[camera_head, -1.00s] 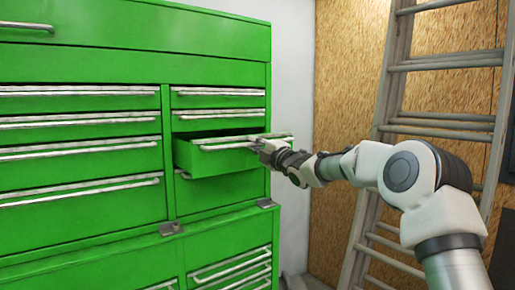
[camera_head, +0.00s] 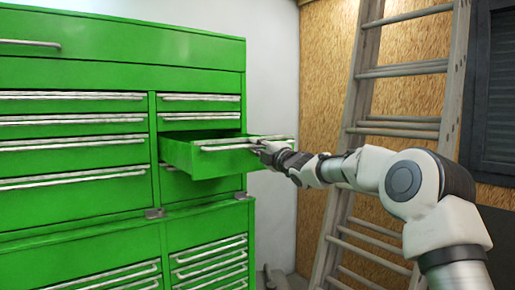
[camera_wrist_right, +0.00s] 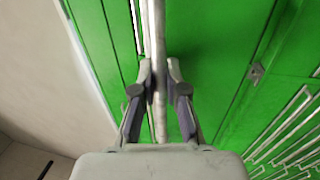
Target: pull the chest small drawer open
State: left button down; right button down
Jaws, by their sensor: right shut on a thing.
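The green tool chest (camera_head: 75,190) fills the left of the head view. Its small drawer (camera_head: 205,163) in the right column stands pulled out, and the top of its inside shows. A light metal handle bar (camera_head: 226,147) runs along the drawer's front. My right gripper (camera_head: 262,148) is at the right part of this handle. In the right wrist view the two fingers of my right gripper (camera_wrist_right: 160,75) are closed around the handle bar (camera_wrist_right: 158,105). My left gripper is not in view.
Other shut drawers (camera_head: 198,98) with metal handles lie above, below and to the left. A wooden ladder (camera_head: 395,125) leans by the chipboard wall (camera_head: 325,70) behind my right arm. A dark louvred panel (camera_head: 490,90) is at the far right.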

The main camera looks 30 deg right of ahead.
jog(key=c, duration=1.2)
grip_release()
jog(key=v, duration=1.1)
jog(key=shift+s+f, duration=0.2)
jog(key=shift+s, duration=0.15)
jog(key=shift+d, duration=0.1)
